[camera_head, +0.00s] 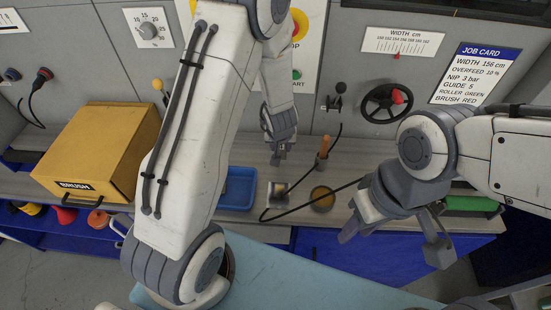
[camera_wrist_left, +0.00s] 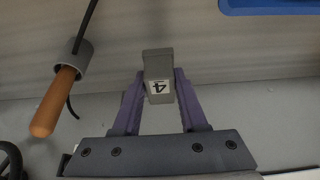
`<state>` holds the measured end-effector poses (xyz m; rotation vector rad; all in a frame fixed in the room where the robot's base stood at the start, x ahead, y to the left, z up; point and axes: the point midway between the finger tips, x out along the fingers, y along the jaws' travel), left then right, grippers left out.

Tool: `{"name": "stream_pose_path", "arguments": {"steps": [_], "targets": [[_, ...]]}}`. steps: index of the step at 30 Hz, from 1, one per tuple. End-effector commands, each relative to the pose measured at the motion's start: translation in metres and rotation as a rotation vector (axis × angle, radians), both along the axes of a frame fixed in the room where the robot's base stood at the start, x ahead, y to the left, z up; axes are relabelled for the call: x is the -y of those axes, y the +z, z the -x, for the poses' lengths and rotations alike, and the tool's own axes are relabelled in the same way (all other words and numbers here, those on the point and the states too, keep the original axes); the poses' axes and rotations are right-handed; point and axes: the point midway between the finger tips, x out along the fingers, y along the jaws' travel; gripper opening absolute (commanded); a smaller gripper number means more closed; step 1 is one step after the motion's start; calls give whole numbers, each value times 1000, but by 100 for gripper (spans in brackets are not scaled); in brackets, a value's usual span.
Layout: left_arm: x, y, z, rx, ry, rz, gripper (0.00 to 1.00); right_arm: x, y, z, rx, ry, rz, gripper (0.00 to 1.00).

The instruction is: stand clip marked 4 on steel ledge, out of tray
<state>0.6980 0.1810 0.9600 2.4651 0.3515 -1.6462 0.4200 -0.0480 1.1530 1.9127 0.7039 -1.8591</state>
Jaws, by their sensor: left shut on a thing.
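The grey clip marked 4 (camera_wrist_left: 158,78) is between the two purple fingers of my left gripper (camera_wrist_left: 158,92), which is shut on it. Its number label shows upside down in the left wrist view. In the head view my left gripper (camera_head: 278,158) points down over the steel ledge (camera_head: 350,160); the clip is too small there to make out clearly. I cannot tell whether the clip touches the ledge. The blue tray (camera_head: 238,189) lies left of the gripper, and its edge shows in the left wrist view (camera_wrist_left: 270,5). My right gripper (camera_head: 394,240) is open and empty at the right.
A wooden handle (camera_wrist_left: 52,102) sits in a grey sleeve beside the clip, with a black cable near it. A yellow BRUSH box (camera_head: 95,150) stands at left, a handwheel (camera_head: 385,103) at right.

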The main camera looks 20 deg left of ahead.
Motion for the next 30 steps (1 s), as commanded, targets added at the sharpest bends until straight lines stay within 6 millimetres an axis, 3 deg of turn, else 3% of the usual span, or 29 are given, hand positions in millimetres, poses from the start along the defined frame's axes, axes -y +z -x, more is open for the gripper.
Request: {"name": "stream_pose_path", "arguments": {"steps": [4,8,15,28,29,30], "targets": [[-18,-13,-8,0,0,0,0,0,-10,0,0,1,0,38],[-21,-21,-10,-1,-4,0,0,0,-15,0,1,1,-1,38],[-20,-53,-10,0,-4,-1,0,0,-34,0,1,2,-1,38],[-20,-58,-10,0,-4,1,0,0,-37,0,1,2,-1,38],[-20,-57,-10,-1,-4,1,50,0,-36,0,1,2,-1,38],[-20,-57,-10,-1,-4,1,65,0,-36,0,1,2,-1,38]]}}
